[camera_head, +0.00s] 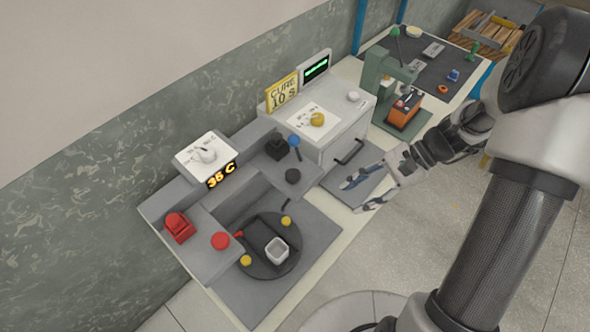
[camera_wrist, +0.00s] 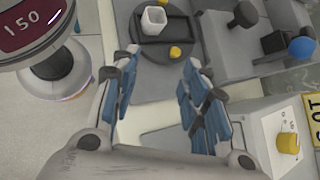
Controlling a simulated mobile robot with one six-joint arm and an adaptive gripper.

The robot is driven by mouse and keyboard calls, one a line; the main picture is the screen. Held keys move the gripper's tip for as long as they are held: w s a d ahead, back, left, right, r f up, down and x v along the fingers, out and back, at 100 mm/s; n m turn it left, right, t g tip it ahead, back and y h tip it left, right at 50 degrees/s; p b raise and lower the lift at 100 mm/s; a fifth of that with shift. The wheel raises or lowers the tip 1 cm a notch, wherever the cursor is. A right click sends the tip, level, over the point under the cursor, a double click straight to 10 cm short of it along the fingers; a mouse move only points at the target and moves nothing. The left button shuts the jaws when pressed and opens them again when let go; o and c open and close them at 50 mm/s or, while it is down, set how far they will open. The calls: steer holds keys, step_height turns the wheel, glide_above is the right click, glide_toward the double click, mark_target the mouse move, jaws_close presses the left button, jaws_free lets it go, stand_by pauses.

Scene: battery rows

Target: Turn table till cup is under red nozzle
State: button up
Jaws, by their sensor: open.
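The dark round turntable (camera_head: 258,268) sits in a grey station at the lower middle of the head view. A pale square cup (camera_head: 277,250) stands on its right part; it also shows at the top of the wrist view (camera_wrist: 153,20). Two yellow knobs (camera_head: 286,221) (camera_head: 246,260) are at the rim. A small red tip (camera_head: 238,234) shows at the turntable's left edge, apart from the cup; I cannot tell whether it is the red nozzle. My gripper (camera_head: 366,192) is open and empty, to the upper right of the turntable. In the wrist view, its fingers (camera_wrist: 160,65) are below the turntable.
A red block (camera_head: 179,227) and a round red button (camera_head: 220,241) are on the left housing. A black block (camera_head: 278,147) and blue ball (camera_head: 294,141) stand behind. A cabinet with a yellow knob (camera_head: 317,119) and a green press (camera_head: 378,72) stand farther right.

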step_height(320, 180, down, 10)
steer(key=w+m+t+y, duration=0.1)
steer(key=w+m+y, duration=0.2)
steer(key=m+y, duration=0.15)
steer(key=m+b, duration=0.1)
steer(key=b, duration=0.1)
glide_toward(294, 224)
steer(key=shift+t, duration=0.3)
steer(key=a, duration=0.6)
steer(key=s+a, duration=0.1)
steer(key=a, duration=0.2)
steer(key=shift+a, duration=0.1)
steer(key=shift+c, duration=0.3)
jaws_close()
